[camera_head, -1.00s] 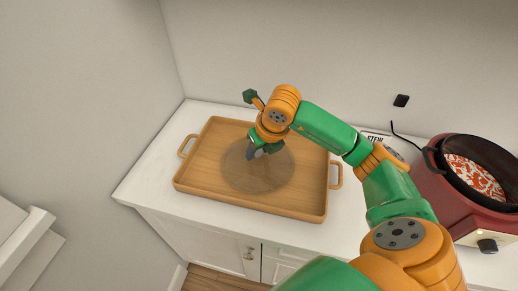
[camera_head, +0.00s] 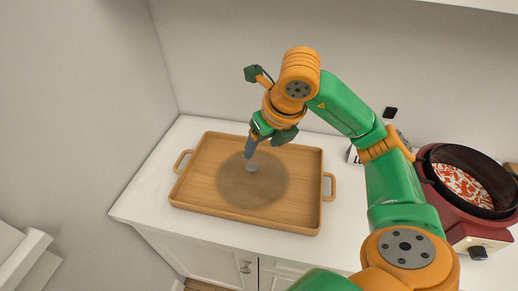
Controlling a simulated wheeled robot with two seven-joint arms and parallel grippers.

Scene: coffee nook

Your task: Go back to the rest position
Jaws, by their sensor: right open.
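My right gripper (camera_head: 250,150) is open and empty, pointing down over the wooden tray (camera_head: 186,196). Its fingertips appear just above the small grey knob (camera_head: 252,166) of a round see-through lid (camera_head: 235,190). The lid lies in the middle of the tray, and its knob looks free of the fingers. My right arm reaches in from the lower right, across the counter. My left gripper is out of view.
A red cooker (camera_head: 450,215) with a dark rim and red-and-white contents stands at the right, close to my right arm. A small sign, partly hidden, stands behind the arm. The white counter (camera_head: 140,205) is clear left of the tray. Walls rise behind and left.

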